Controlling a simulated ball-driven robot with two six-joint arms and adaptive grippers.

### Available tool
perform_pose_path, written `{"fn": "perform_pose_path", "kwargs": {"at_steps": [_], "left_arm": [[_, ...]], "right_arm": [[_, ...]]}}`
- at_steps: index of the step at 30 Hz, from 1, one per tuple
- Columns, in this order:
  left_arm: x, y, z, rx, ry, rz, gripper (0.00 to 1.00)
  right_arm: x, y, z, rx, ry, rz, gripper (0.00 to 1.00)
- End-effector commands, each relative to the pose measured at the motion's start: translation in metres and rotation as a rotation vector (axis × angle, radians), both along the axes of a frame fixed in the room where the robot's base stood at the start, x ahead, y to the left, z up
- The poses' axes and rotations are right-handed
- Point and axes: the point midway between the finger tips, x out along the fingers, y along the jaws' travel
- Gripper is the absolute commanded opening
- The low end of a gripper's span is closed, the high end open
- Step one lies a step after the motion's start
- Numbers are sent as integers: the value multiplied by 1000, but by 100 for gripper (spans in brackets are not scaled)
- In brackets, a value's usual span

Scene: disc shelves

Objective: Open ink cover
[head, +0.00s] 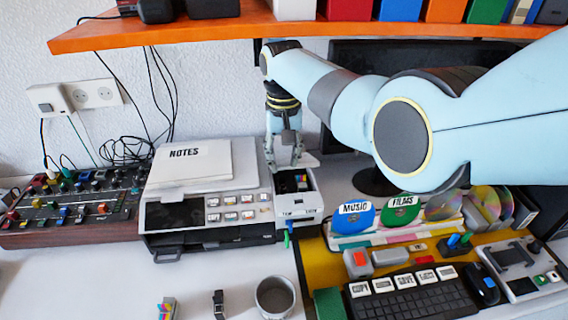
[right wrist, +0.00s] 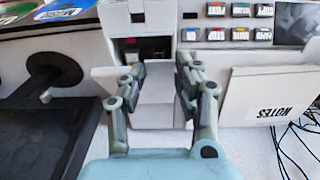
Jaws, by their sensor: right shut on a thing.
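The printer (head: 209,200) stands on the desk with its ink bay (head: 293,182) at its right end. The bay is uncovered at the top, and dark and coloured cartridge parts show inside. The white ink cover (head: 309,161) is raised at the back of the bay. My right gripper (head: 284,163) reaches down behind the bay. In the right wrist view my right gripper (right wrist: 160,65) has its fingers on both sides of the white cover (right wrist: 158,88), shut on it. The bay opening (right wrist: 143,50) shows just beyond the fingertips. My left gripper is out of view.
A notes pad (head: 192,162) lies on the printer. An orange shelf (head: 225,30) hangs above. A mixer board (head: 70,212) is at left, disc holders (head: 395,237) and a keyboard (head: 412,295) at right. A mug (head: 275,297) stands in front.

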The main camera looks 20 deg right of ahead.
Motion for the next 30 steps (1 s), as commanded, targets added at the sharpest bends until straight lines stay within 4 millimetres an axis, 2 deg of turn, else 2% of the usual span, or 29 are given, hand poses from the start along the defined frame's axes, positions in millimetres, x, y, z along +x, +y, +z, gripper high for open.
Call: {"fn": "perform_pose_path", "kwargs": {"at_steps": [1, 6, 7, 12, 26, 30], "left_arm": [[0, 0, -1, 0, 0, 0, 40], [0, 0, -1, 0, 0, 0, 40], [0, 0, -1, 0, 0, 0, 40], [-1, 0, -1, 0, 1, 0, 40], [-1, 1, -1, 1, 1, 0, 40], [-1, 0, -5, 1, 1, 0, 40]], "right_arm": [[5, -4, 2, -8, -18, -3, 0], [5, -4, 2, -7, -19, -2, 0], [5, -4, 2, -7, -19, -2, 35], [4, -2, 1, -4, -14, -1, 54], [1, 0, -1, -1, -8, 0, 54], [-4, 1, -9, 0, -6, 1, 54]]}}
